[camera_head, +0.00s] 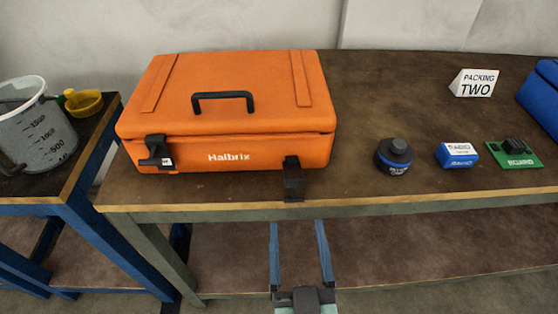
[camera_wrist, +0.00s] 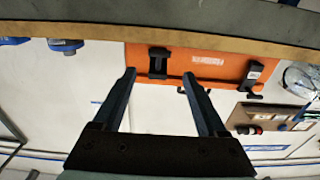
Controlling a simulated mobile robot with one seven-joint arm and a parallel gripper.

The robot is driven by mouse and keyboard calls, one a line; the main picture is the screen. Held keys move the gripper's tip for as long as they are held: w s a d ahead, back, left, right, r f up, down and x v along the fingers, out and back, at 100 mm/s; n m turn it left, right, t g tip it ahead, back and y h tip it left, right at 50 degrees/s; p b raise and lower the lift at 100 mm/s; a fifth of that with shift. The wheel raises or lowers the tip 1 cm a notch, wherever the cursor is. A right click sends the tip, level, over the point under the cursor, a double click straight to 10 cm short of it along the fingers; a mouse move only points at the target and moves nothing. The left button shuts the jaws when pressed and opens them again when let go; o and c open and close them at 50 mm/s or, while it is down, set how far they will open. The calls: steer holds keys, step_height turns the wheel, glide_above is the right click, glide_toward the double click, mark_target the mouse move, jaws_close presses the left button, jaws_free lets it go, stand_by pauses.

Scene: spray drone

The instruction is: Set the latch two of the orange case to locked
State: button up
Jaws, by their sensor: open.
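The orange case (camera_head: 228,110) stands on the brown table with its lid down and a black handle on top. Its front has two black latches. The left latch (camera_head: 156,150) has a small white tag whose writing I cannot read. The right latch (camera_head: 293,178) sticks out from the case front and reaches below its lower edge. My gripper (camera_head: 298,222) is open and empty in front of the table, below the right latch in the picture. The wrist view is upside down; there the right latch (camera_wrist: 158,62) shows between my fingertips (camera_wrist: 160,74), apart from them. The tagged latch (camera_wrist: 252,78) is farther right.
A black round item (camera_head: 394,156), a small blue-white box (camera_head: 457,155) and a green board (camera_head: 514,153) lie right of the case. A "PACKING TWO" sign (camera_head: 474,83) stands behind them. A bucket (camera_head: 36,125) and yellow cup (camera_head: 84,102) are on the left table.

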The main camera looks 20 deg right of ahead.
mark_target(294, 196)
steer(key=shift+g, duration=0.3)
steer(key=x, duration=1.1)
steer(key=shift+f, duration=0.25)
jaws_close()
stand_by(1.1)
